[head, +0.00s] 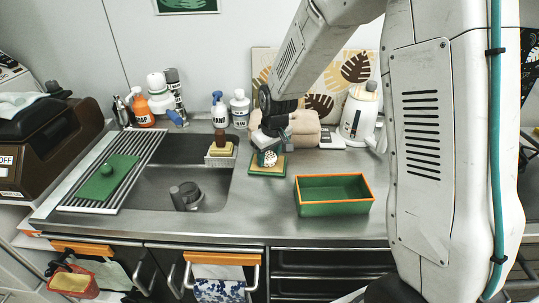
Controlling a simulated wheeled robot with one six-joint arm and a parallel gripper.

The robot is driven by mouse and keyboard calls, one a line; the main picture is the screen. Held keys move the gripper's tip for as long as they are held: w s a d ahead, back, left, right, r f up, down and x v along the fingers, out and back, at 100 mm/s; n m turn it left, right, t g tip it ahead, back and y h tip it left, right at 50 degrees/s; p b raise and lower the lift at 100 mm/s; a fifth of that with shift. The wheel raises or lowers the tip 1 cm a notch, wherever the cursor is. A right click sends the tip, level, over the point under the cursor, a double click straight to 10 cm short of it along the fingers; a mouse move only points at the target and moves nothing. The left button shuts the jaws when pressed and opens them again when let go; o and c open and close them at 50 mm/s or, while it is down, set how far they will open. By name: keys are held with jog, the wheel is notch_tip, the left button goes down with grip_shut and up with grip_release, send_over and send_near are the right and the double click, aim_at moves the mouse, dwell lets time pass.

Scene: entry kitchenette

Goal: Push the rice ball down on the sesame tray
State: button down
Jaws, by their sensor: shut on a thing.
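The rice ball (270,159), small and white with dark specks, shows just below my gripper (268,150). The sesame tray (257,172) is a small green tray with a yellowish inside, on the steel counter right of the sink. My gripper points down over this tray and is shut on the rice ball, which is at or just above the tray's surface. I cannot tell whether the ball touches it. My fingers and wrist hide part of the ball and the back of the tray.
A green box with an orange rim (334,210) stands to the right, near the counter's front. A white kettle (358,112) and a tan bundle (304,128) stand behind. The sink (180,180) lies left, with a green board (110,178) on its drainer. Bottles line the back wall.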

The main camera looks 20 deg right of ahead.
dwell(0.3)
jog(key=shift+w+v, duration=0.2)
jog(key=shift+v, duration=0.7)
jog(key=shift+w+v, duration=0.2)
jog(key=shift+v, duration=0.7)
jog(key=shift+w+v, duration=0.15)
jog(key=shift+v, duration=0.8)
